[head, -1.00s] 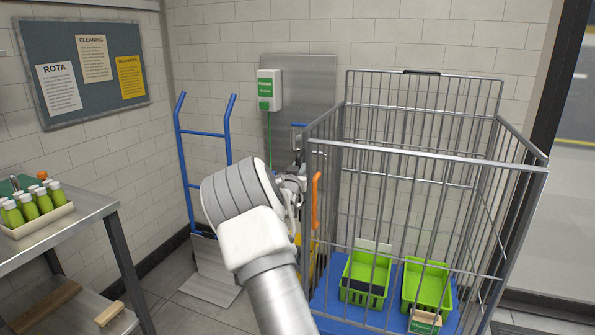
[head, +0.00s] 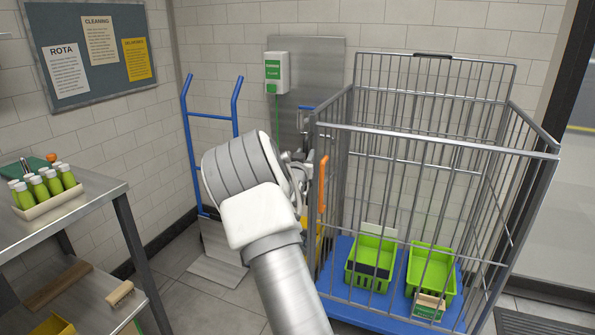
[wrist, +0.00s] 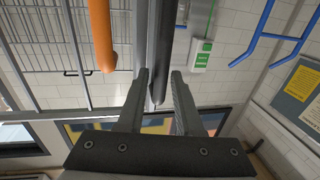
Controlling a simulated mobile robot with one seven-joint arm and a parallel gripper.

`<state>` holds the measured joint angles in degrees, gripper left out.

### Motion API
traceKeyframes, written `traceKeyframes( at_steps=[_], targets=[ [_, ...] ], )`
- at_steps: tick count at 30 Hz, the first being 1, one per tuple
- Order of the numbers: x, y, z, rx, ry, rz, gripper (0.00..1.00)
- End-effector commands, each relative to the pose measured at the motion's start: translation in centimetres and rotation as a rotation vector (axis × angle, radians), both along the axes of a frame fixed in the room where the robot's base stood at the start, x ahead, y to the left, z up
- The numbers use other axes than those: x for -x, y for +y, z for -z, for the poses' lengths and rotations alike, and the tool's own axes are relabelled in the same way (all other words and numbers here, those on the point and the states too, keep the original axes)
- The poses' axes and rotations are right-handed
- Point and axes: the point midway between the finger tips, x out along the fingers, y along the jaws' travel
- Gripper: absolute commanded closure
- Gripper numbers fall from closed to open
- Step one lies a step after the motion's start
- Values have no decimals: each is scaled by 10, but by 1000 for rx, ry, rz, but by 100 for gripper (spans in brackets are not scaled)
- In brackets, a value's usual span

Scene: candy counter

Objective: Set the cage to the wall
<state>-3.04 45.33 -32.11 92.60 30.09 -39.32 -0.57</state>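The cage (head: 440,136) is a tall grey wire roll cage on a blue base (head: 340,301), upright at the right of the head view, close to the tiled wall (head: 215,45). Its wire side (wrist: 50,50) shows in the wrist view. An orange handle (head: 323,185) is at its near left side and also shows in the wrist view (wrist: 100,35). My gripper (wrist: 162,80) is beside this left side, mostly hidden behind my wrist in the head view. Its fingers stand apart, with a dark grey bar (wrist: 163,45) between them; I see no clear grip on it.
Green crates (head: 371,262) (head: 431,270) stand inside the cage. A blue hand truck (head: 212,115) stands against the wall left of my arm. A steel table (head: 95,200) with green bottles (head: 43,187) is at the left. Floor between table and arm is clear.

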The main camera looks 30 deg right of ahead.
Motion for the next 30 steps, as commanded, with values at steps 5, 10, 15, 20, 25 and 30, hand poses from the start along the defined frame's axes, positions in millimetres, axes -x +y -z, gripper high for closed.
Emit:
traceKeyframes(
  at_steps=[5, 10, 15, 20, 25, 30],
  targets=[
    [24, 21, -2, -2, 1, -1, 65],
    [48, 42, -2, -1, 1, -2, 65],
    [73, 63, -2, -2, -1, -1, 65],
    [94, 81, -2, -1, -1, -1, 65],
    [108, 92, -1, 0, -1, 1, 65],
    [112, 96, 0, 1, 0, 1, 65]
  ],
)
